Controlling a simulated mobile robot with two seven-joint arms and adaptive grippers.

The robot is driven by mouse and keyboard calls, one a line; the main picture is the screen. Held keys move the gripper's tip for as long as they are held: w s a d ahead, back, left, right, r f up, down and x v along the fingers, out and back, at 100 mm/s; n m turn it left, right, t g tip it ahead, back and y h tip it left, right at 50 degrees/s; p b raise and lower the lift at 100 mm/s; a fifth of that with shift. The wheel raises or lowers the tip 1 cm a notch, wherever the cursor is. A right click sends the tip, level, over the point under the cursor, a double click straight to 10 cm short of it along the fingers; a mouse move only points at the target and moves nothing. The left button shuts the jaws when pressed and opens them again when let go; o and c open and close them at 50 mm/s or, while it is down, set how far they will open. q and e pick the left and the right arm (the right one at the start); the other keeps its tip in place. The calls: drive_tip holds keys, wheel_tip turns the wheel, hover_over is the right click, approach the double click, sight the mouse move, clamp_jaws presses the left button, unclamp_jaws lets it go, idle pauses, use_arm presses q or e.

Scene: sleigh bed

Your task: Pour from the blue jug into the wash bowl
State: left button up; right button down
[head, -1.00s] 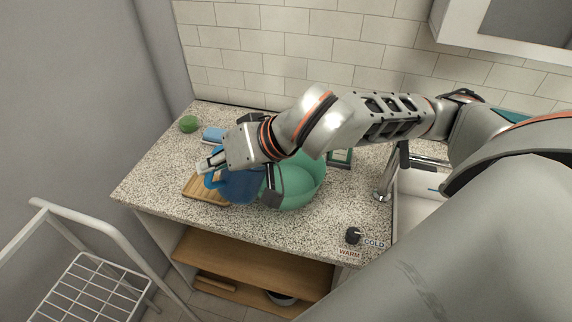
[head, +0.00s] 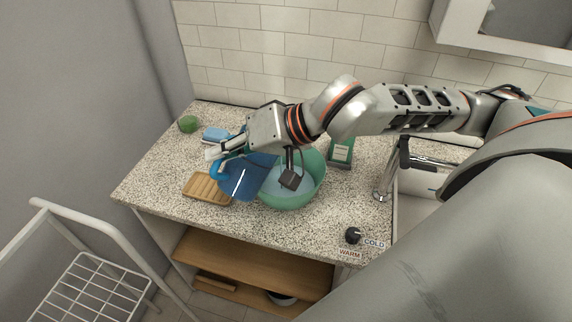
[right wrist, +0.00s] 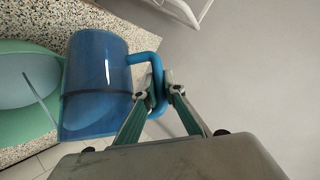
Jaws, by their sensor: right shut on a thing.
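The translucent blue jug (head: 246,180) is tilted, its mouth end toward the green wash bowl (head: 314,184) and overlapping the bowl's left rim from above. My right gripper (head: 216,155) is shut on the jug's handle. In the right wrist view, the fingers (right wrist: 160,92) close around the handle, and the jug (right wrist: 100,75) lies beside the bowl (right wrist: 45,122). The bowl's inside looks pale blue, like water. A thin pale streak shows over it in the right wrist view; I cannot tell if it is a stream. My left gripper is out of view.
A slatted wooden board (head: 207,188) lies left of the bowl. A green round thing (head: 188,124) and a blue block (head: 215,134) sit behind. A white rack (head: 95,280) stands front left.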

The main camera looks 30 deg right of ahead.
drive_tip(key=shift+d+r+y, duration=0.3)
drive_tip(key=shift+d+r, duration=0.05)
drive_tip(key=shift+r, duration=0.05)
idle(0.4)
drive_tip(key=shift+w+d+f+m+y, duration=0.15)
drive_tip(key=shift+d+f+m+y, duration=0.45)
drive_tip(key=shift+y, duration=0.2)
idle(1.6)
drive_tip(key=shift+w+d+r+m+t+y, duration=0.1)
drive_tip(key=shift+d+m+t+y, duration=0.1)
drive_tip(key=shift+d+m+y, duration=0.35)
drive_tip(key=shift+w+d+r+m+t+y, duration=0.1)
drive_tip(key=shift+d+m+t+y, duration=0.2)
drive_tip(key=shift+d+y, duration=0.35)
idle(3.0)
